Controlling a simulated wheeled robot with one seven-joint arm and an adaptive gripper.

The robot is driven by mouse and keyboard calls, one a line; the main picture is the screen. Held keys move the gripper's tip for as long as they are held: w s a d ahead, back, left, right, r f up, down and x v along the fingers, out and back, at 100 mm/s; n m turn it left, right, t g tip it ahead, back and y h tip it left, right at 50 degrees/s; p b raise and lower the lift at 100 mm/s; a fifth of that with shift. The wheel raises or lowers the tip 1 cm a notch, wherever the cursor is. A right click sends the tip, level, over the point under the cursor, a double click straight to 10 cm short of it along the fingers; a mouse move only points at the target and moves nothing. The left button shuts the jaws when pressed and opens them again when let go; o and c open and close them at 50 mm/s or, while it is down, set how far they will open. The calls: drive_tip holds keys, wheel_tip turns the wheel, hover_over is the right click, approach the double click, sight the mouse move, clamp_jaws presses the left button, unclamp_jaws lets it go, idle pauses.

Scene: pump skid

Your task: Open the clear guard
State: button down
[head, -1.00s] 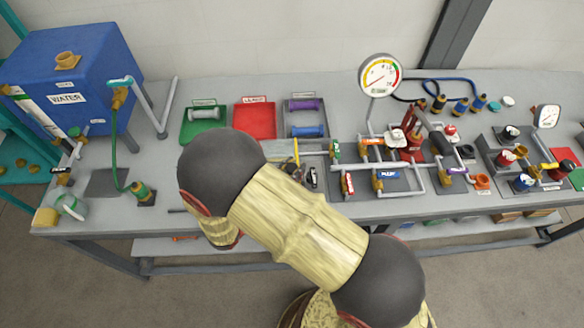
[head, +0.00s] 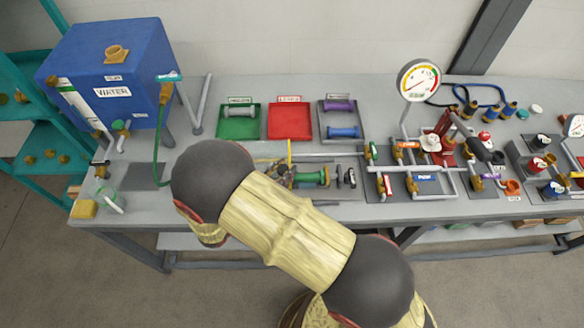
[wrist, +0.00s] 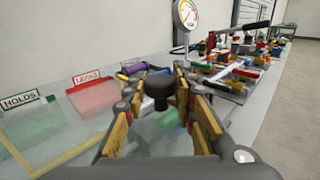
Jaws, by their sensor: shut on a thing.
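My gripper (wrist: 160,98) is shut on the black knob (wrist: 157,88) of the clear guard. The knob stands between the two fingers in the wrist view. The guard's clear pane is hard to make out; a yellow strip (wrist: 58,156) that looks like its edge runs at lower left. A yellow edge also shows upright in the head view (head: 289,152), just behind my arm. A green coupling part (head: 308,177) lies on the bench right beside it. My arm hides the gripper and much of the guard in the head view, so the guard's exact angle is unclear.
Behind the guard lie a green tray (head: 239,133), a red tray (head: 290,135) and a grey tray (head: 357,131). Pipes and valves with a gauge (head: 418,80) stand to the right. A blue water tank (head: 107,77) stands at the left.

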drive_tip(key=a, duration=0.6)
drive_tip(key=shift+w+a, duration=0.15)
drive_tip(key=shift+a, duration=0.2)
drive_tip(key=c, duration=1.5)
unclamp_jaws()
drive_tip(key=shift+d, duration=0.1)
drive_tip(key=shift+o, duration=0.2)
drive_tip(key=v, duration=1.2)
